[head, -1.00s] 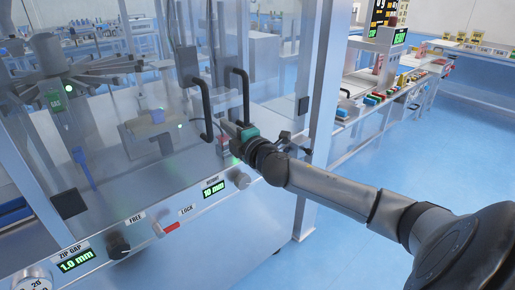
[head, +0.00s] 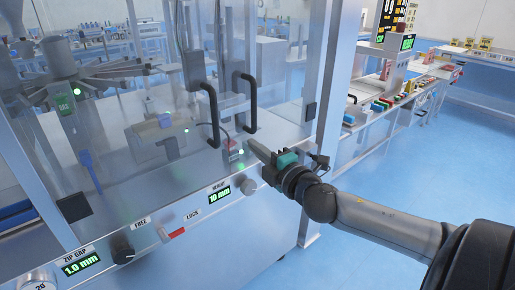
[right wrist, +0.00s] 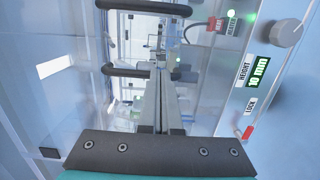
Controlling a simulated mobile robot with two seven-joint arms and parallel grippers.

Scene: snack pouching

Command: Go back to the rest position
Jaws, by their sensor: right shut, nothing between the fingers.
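My right gripper (head: 256,149) is in front of the machine's clear doors, to the right of and below the right black door handle (head: 244,101). Its fingers are together and empty, and a gap shows between them and the handle. In the right wrist view the shut fingers (right wrist: 161,85) point toward the machine, with the two black handles (right wrist: 145,72) beyond them. My left gripper is not in view.
The front panel carries a height display (head: 219,194), a red lock lever (head: 177,232), a knob (head: 121,247) and a zip gap display (head: 81,264). A metal post (head: 330,80) stands right of the doors. A bench with coloured items (head: 384,103) is beyond; blue floor (head: 400,175) is clear.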

